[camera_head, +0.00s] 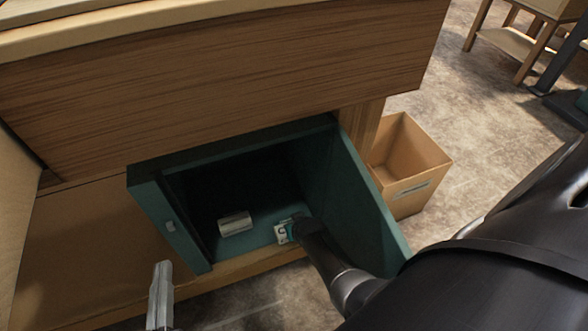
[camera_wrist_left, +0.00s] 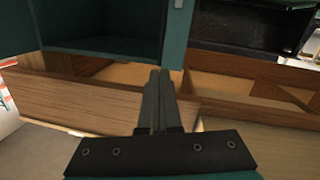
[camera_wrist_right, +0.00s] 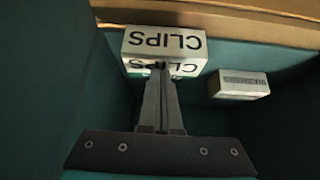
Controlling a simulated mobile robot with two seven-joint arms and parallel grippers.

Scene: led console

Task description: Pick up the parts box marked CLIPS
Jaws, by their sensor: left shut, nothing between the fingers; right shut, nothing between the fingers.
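The parts box marked CLIPS (camera_wrist_right: 165,41) is a small white box inside the teal cabinet, its lettering upside down in the right wrist view. In the head view it is the small pale box (camera_head: 281,234), partly hidden by my right gripper (camera_head: 290,228). My right gripper (camera_wrist_right: 160,70) is shut and empty, its fingertips overlapping the box's nearer face in the right wrist view; I cannot tell whether they touch. My left gripper (camera_head: 161,270) is shut and empty outside the cabinet, at the lower left; it also shows in the left wrist view (camera_wrist_left: 158,75).
The open teal cabinet (camera_head: 365,195) has walls close around my right arm. A second pale box (camera_head: 236,223) lies inside; it shows in the right wrist view (camera_wrist_right: 238,84) with a dark label. A wooden counter (camera_head: 220,65) overhangs the cabinet. A cardboard-coloured bin (camera_head: 410,155) stands to the right.

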